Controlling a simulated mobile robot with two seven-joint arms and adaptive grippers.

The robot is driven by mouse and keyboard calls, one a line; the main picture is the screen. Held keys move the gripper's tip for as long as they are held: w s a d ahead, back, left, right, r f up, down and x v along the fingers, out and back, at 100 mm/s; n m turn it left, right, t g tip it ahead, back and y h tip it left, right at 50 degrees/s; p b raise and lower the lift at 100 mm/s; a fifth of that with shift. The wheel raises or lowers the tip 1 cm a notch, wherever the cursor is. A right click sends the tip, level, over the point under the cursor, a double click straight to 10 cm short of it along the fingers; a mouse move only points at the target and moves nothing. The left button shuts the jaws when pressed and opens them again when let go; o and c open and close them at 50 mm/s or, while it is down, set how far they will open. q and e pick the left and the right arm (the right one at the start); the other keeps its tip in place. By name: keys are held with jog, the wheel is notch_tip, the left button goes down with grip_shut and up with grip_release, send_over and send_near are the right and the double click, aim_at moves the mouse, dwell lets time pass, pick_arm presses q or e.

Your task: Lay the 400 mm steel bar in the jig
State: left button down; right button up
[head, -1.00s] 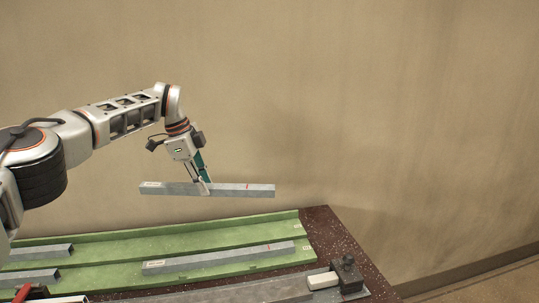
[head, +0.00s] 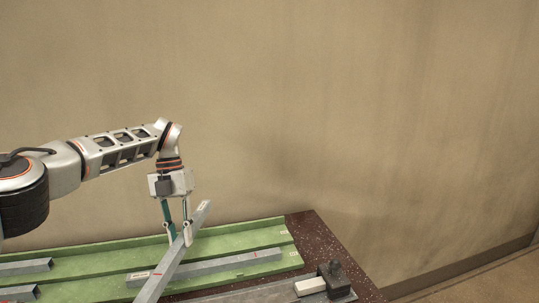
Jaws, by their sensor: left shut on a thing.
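My left gripper (head: 178,236) is shut on a grey steel bar (head: 168,266), gripping it nearer its far end. The held bar runs from upper right to lower left in the head view and hides part of the green rack behind it. It has a pale label and a red mark; its length print is too small to read. The jig appears to be the grey metal channel (head: 265,294) along the bench front, with a dark clamp (head: 334,278) and a pale block (head: 310,286) at its right end. My right gripper is not in view.
A green rack (head: 268,237) lies along the back of the speckled brown bench (head: 327,238). Another marked grey bar (head: 225,265) lies in it. Shorter-looking bars (head: 25,266) lie at the left. A plain wall stands behind the bench.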

aim_at(144, 298)
pick_arm(q)
jog(key=s+m+y, duration=0.1)
jog(key=s+m, duration=0.2)
jog(key=m, duration=0.2)
jog(key=s+f+m+t+y, duration=0.1)
jog(key=s+m, duration=0.2)
jog(key=m, duration=0.3)
jog(key=s+m+y, duration=0.2)
jog(key=s+m, duration=0.1)
jog(key=m, duration=0.2)
jog(key=shift+a+f, duration=0.35)
jog(key=s+m+t, duration=0.1)
jog(key=s+m, duration=0.1)
jog(key=m, duration=0.3)
jog(key=s+m+t, duration=0.1)
jog(key=s+m, duration=0.2)
jog(key=m, duration=0.2)
jog(key=s+a+m+t, duration=0.1)
jog(key=s+m+t, duration=0.1)
jog(key=m, duration=0.3)
jog(key=shift+s+r, duration=0.15)
jog(key=shift+s, duration=0.3)
jog(key=m, duration=0.1)
jog(key=s+m+h, duration=0.1)
jog(key=m, duration=0.1)
jog(key=shift+s+r+t, duration=0.15)
jog(key=shift+s+t, duration=0.15)
jog(key=shift+t, duration=0.1)
